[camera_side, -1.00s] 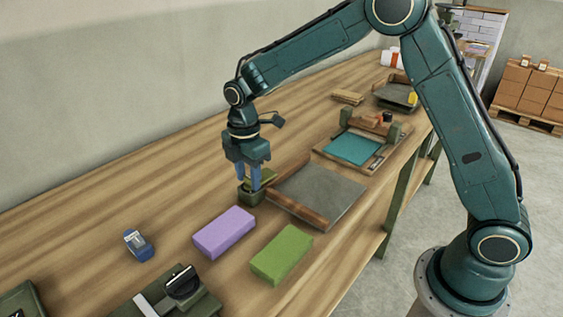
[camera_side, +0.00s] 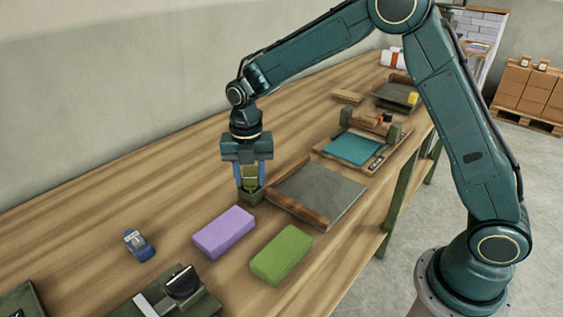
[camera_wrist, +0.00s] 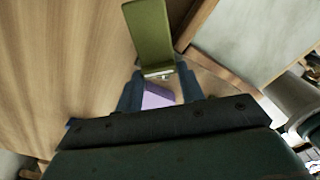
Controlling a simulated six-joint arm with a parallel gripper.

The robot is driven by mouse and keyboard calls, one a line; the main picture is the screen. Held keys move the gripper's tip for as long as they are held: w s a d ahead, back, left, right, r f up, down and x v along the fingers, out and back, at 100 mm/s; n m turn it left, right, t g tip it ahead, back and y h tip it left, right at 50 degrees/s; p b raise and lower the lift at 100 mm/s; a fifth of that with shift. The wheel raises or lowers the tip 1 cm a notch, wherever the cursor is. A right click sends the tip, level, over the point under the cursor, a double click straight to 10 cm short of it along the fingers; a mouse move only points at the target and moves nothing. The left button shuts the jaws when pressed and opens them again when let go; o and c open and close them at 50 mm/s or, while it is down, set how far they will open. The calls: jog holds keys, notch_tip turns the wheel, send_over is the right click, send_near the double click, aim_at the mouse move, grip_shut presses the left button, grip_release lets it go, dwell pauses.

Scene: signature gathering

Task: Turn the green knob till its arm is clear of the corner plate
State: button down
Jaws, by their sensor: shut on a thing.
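The green knob (camera_side: 250,183) stands on a dark green block (camera_side: 251,196) at the near left corner of the grey tray. My gripper (camera_side: 252,180) points down over the block, with one blue finger on each side of the knob, shut on it. In the wrist view, the knob's flat olive-green arm (camera_wrist: 150,35) extends away from between the fingertips (camera_wrist: 158,78), over bare wood to the left of the tray's wooden rail. The corner plate is not clearly distinguishable; the fingers and knob hide part of that corner.
The grey tray (camera_side: 330,190) with wooden rails lies right of my gripper. A purple block (camera_side: 224,232) and a green block (camera_side: 282,254) lie in front. A blue device (camera_side: 138,244) stands at left. A teal-topped frame (camera_side: 352,149) is farther back. The bench left of my gripper is clear.

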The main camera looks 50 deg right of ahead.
jog(key=shift+n, duration=0.3)
jog(key=c, duration=0.9)
grip_release()
jog(key=shift+r, duration=0.1)
notch_tip(320, 180, up, 14)
jog(key=shift+f, duration=0.15)
